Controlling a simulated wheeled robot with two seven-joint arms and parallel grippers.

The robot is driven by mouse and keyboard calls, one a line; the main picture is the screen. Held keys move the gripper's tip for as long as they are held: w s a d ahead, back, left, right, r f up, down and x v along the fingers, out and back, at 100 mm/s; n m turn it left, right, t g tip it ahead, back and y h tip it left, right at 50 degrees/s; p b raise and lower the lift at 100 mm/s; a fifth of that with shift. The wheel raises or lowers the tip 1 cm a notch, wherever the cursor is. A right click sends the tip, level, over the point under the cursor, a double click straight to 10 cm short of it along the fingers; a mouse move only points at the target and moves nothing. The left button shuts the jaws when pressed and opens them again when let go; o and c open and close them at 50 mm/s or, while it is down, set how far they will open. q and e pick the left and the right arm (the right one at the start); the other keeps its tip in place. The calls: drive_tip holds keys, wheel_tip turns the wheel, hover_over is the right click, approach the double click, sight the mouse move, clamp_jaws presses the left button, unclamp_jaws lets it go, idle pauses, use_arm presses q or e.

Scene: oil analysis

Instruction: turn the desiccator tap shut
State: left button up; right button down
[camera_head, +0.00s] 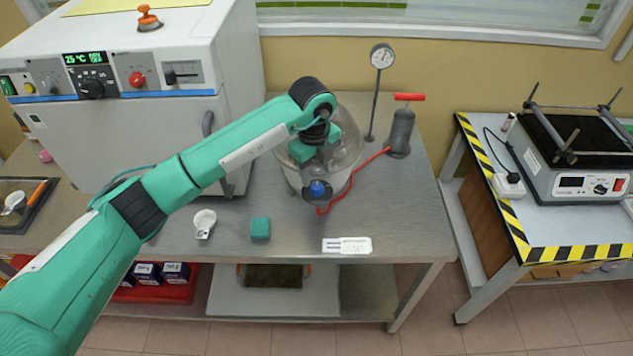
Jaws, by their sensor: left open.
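The desiccator (350,152) is a round clear glass vessel on the metal bench, partly hidden by my left arm. A blue knob, which looks like its tap (318,188), shows at its near side, where the red hose ends close by. My left gripper (309,158) points down over the desiccator, just behind the blue knob in the picture. It is open. The fingertips are hard to make out against the glass, and I cannot tell whether they touch anything. My right gripper is not in view.
A hand pump (400,132) with a red handle and a gauge on a stand (375,95) stand right of the desiccator. A white oven (150,130) fills the left.

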sight(315, 187)
use_arm(q)
wheel_tip(315, 187, up, 9)
drive_tip(key=b, duration=0.2)
drive_tip(key=shift+s+a, duration=0.15)
drive_tip(key=shift+a, duration=0.05)
